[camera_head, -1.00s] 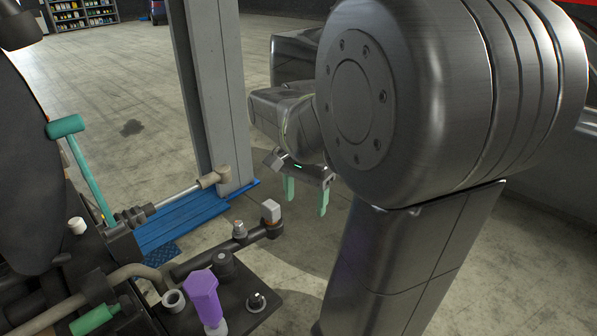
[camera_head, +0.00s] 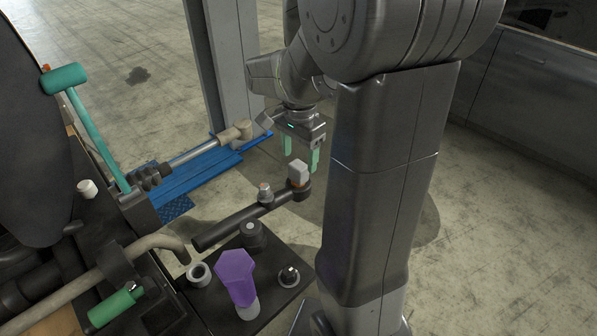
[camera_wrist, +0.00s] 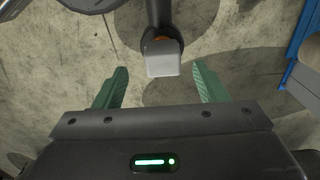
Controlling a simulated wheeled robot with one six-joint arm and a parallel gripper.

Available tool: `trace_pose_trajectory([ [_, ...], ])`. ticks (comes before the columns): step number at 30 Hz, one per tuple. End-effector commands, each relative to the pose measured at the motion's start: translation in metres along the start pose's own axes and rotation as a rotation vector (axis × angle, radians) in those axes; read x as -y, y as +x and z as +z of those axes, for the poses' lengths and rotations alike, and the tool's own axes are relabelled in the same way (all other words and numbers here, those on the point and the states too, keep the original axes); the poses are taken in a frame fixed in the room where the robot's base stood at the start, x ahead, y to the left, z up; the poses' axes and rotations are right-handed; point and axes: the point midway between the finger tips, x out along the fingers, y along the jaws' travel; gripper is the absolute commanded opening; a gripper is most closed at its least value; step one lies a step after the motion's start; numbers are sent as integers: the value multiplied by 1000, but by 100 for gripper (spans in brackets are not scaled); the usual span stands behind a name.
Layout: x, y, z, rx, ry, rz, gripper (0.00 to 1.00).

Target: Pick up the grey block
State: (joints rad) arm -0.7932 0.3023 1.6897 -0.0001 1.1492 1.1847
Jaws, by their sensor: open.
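The grey block (camera_head: 298,172) is a small pale grey piece on an orange-brown base at the end of a black bar (camera_head: 232,224). In the wrist view the block (camera_wrist: 162,62) shows ahead of the fingers, centred between them and apart from both. My gripper (camera_head: 301,155) has green fingers pointing down and hangs just above and behind the block in the head view. In the wrist view my gripper (camera_wrist: 160,82) is open with nothing between its fingers.
A purple hexagonal piece (camera_head: 236,275) stands on a dark plate near a ring (camera_head: 199,273). A green mallet (camera_head: 68,78) leans at left. A lift post (camera_head: 229,75) with a blue base (camera_head: 190,182) stands behind. Bare floor lies around the bar's end.

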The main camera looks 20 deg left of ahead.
Motion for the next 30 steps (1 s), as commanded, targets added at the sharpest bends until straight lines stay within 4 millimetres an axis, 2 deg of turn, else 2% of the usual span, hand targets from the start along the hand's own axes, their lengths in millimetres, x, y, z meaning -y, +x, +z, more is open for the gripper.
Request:
trace_pose_trajectory([
  [10,3,45,-1,2,0,4,65],
  [20,3,52,-1,0,0,0,65],
  [27,3,52,-1,0,0,0,18],
  [29,3,52,-1,0,0,0,12],
  [30,3,52,-1,0,0,0,12],
])
